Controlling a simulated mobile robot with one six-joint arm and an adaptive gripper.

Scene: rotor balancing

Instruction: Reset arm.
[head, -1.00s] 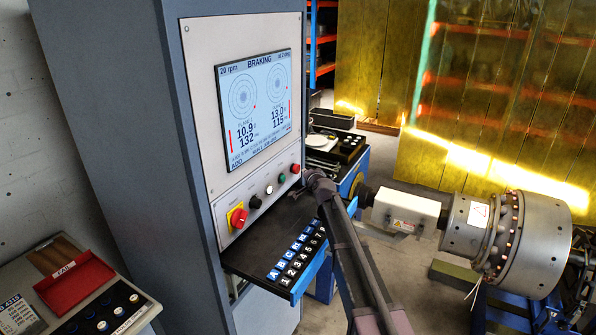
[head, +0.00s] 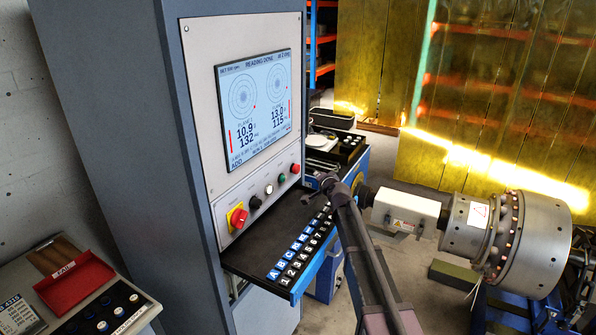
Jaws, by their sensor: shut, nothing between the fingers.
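My arm rises from the bottom right of the head view, and my gripper (head: 327,181) is at its upper end. The gripper is shut and empty, a little right of the control panel's button row and above the black shelf's far part. The grey control cabinet (head: 115,110) stands at left centre. Its screen (head: 255,108) reads "READING DONE" over two round plots with numbers. Below the screen are a red rotary switch (head: 238,217) and several round buttons (head: 281,179). The metal rotor (head: 535,245) sits at the right with a white box (head: 400,208) on its shaft line.
A black shelf (head: 250,257) with letter and number tiles (head: 290,262) juts from the cabinet. A red tray (head: 75,284) and a button console (head: 100,318) are at lower left. Yellow translucent screens (head: 500,120) stand behind. Floor shows between shelf and rotor.

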